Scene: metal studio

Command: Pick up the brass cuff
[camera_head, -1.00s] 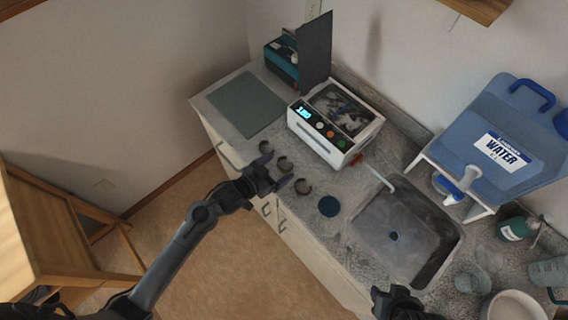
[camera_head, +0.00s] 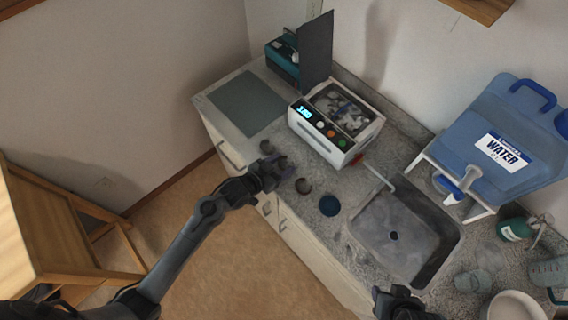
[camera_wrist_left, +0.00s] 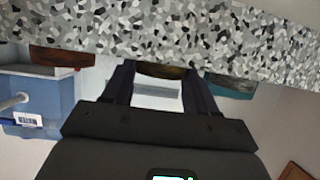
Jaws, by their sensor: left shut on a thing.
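The brass cuff (camera_head: 284,162) is a small open ring, the middle one of three in a row on the granite counter. In the left wrist view the brass cuff (camera_wrist_left: 160,70) shows brownish between my fingers, against the counter. My left gripper (camera_head: 278,170) is shut on it; the fingers hide part of it. A teal-looking cuff (camera_wrist_left: 232,84) and a dark red cuff (camera_wrist_left: 62,57) lie on either side, apart from the fingers. In the head view these are the far cuff (camera_head: 265,147) and the near cuff (camera_head: 303,186). My right gripper (camera_head: 402,303) is at the bottom edge, its jaws unclear.
A white bath with a lit display (camera_head: 335,120) stands behind the cuffs. A dark blue disc (camera_head: 330,205) lies right of them, before the sink (camera_head: 405,235). A grey mat (camera_head: 243,104) covers the left end. A blue water container (camera_head: 500,145) stands at the right.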

